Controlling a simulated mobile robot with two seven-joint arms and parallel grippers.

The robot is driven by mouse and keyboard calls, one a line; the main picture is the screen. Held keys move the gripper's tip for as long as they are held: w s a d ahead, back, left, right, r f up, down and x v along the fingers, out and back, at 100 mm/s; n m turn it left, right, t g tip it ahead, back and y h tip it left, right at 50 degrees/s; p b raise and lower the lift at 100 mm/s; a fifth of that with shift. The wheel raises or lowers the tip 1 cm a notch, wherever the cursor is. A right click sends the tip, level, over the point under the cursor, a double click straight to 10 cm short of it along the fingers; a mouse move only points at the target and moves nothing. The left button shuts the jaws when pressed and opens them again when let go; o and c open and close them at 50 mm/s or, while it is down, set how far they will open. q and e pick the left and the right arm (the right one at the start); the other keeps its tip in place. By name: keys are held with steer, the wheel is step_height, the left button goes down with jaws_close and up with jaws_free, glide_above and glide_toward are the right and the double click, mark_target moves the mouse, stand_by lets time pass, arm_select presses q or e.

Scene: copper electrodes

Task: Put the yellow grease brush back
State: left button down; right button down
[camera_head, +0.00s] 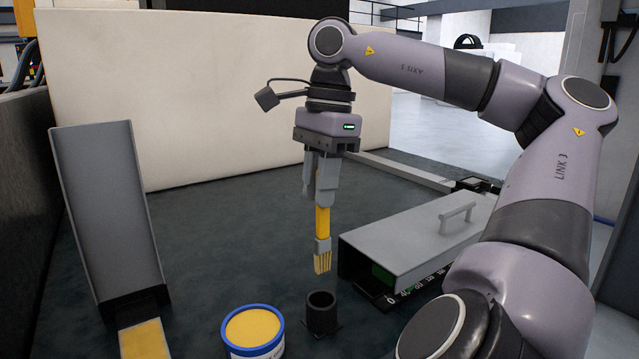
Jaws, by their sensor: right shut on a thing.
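The yellow grease brush (322,222) hangs upright with its bristles down, its yellow handle held in my right gripper (321,200). My right gripper is shut on the handle. The bristles are in the air, apart from the things below. A short black round holder (321,312) with an open top stands on the dark surface, below the brush in the picture. A blue-rimmed tub of yellow grease (252,332) stands to its left. My left gripper is not in view.
A grey metal box with a handle (430,232) lies right of the brush. A tall grey tilted chute (107,215) stands at left, with a yellow block or surface (144,340) at its foot. A pale wall (200,95) closes the back. The dark surface (225,240) is clear between chute and brush.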

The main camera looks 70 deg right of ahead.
mark_target(316, 238)
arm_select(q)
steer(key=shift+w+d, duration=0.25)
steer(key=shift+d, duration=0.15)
arm_select(e)
steer(key=shift+w+d, duration=0.25)
steer(key=shift+d, duration=0.15)
